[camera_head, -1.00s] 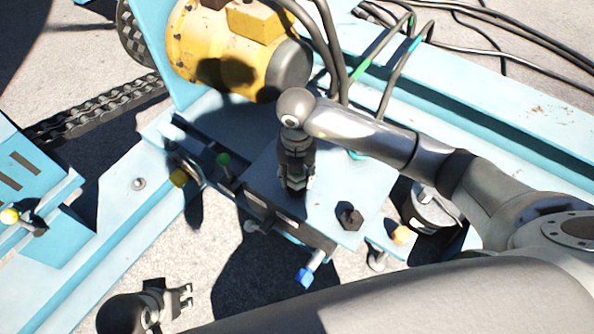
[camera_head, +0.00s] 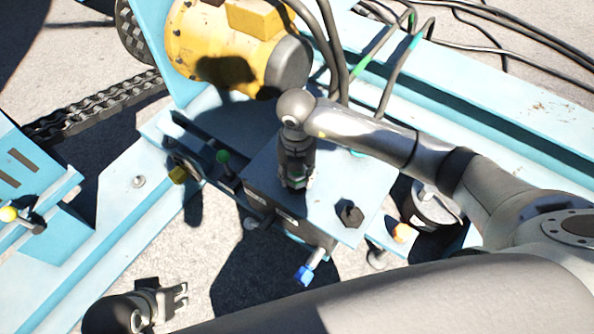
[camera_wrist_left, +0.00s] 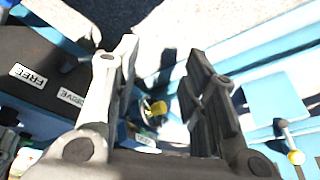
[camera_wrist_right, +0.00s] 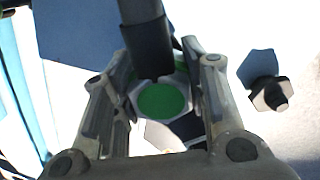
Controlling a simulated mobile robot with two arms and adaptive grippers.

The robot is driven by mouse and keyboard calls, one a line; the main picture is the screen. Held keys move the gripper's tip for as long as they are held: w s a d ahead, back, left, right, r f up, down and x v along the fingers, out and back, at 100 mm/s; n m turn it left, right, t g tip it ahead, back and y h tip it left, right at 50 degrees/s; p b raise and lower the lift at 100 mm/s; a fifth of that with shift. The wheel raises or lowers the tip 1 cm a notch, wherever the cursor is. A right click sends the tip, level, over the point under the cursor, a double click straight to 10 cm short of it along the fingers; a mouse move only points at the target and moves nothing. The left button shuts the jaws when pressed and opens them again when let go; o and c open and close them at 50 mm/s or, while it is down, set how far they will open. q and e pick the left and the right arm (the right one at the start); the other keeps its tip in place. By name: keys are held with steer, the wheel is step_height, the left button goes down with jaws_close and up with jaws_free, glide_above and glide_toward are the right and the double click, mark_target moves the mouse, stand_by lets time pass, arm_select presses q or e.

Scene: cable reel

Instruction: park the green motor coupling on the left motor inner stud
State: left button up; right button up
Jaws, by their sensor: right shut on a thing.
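The green motor coupling (camera_wrist_right: 160,101), a pale hexagonal piece with a green disc face, sits between the fingers of my right gripper (camera_wrist_right: 163,112), which is shut on it. A dark cylinder (camera_wrist_right: 145,40) reaches its far edge; I cannot tell if they are joined. In the head view my right gripper (camera_head: 297,183) points down over the light-blue box top (camera_head: 330,190), with a bit of green at its tips. A dark hexagonal stud (camera_head: 350,215) stands on that top to its right; I cannot tell which stud the task names. My left gripper (camera_head: 182,300) is open and empty.
A yellow motor (camera_head: 235,45) with cables stands behind the box. Levers with green (camera_head: 223,157), blue (camera_head: 303,274) and orange (camera_head: 400,232) knobs surround it. FREE and DRIVE labels show in the left wrist view. Bare ground lies in front of the box.

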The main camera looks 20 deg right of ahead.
stand_by(0.3)
steer(key=shift+r, duration=0.1)
stand_by(0.5)
steer(key=shift+f, duration=0.35)
steer(key=shift+f, duration=0.15)
steer(key=o, duration=1.2)
step_height(320, 180, up, 12)
